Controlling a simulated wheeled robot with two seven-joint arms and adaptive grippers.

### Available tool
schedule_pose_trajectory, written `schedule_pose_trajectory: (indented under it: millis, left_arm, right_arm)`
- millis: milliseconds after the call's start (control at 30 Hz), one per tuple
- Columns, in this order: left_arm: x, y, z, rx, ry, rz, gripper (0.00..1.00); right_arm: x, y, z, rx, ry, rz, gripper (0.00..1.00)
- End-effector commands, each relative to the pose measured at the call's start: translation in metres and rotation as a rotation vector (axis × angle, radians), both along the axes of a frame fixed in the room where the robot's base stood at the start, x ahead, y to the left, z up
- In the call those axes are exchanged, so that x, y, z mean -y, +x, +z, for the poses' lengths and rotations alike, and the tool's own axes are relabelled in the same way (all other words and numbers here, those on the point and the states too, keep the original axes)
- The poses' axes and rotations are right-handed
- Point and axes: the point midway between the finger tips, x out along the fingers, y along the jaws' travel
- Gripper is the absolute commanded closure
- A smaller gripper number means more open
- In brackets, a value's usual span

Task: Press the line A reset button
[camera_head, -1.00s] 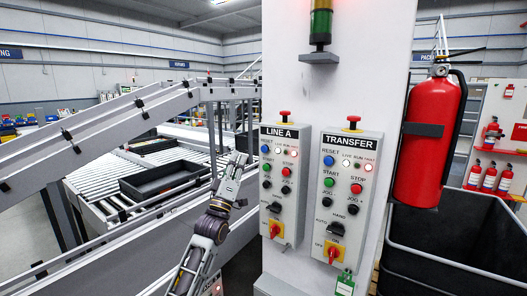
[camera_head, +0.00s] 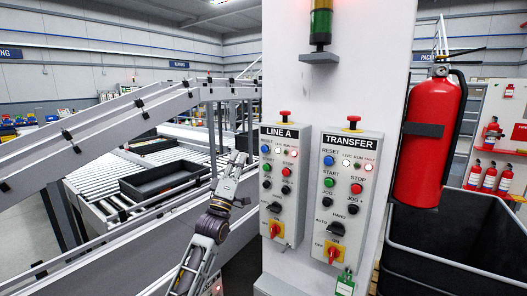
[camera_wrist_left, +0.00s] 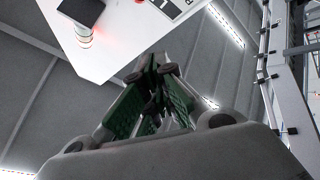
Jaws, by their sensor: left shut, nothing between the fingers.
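The LINE A box (camera_head: 284,215) is the left of two grey control boxes on a white column. Its blue reset button (camera_head: 265,149) is at the upper left of its face, left of small lamps, and the red fault lamp (camera_head: 294,154) glows. My left gripper (camera_head: 240,157) points up, just left of the LINE A box, and does not cover the reset button. In the left wrist view its green-padded fingers (camera_wrist_left: 159,72) are shut and empty, apart from the column face. I cannot make out the reset button there. My right gripper is not in view.
The TRANSFER box (camera_head: 347,215) with a similar blue button is close on the right. A fire extinguisher (camera_head: 426,150) and a dark bin (camera_head: 460,240) stand farther right. A conveyor (camera_head: 110,205) with a black tray (camera_head: 160,187) is behind my left arm.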

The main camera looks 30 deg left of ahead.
Motion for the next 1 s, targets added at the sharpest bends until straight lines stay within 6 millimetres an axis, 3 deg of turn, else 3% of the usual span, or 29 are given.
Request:
schedule_pose_trajectory:
  millis: [567,1000]
  left_arm:
    - [0.003,0.044,0.000,0.001,0.000,0.000,1.00]
    - [0.006,0.079,0.000,0.000,-0.001,-0.001,1.00]
  right_arm:
    - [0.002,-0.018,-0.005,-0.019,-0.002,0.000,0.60]
    - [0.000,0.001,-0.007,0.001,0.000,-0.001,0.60]
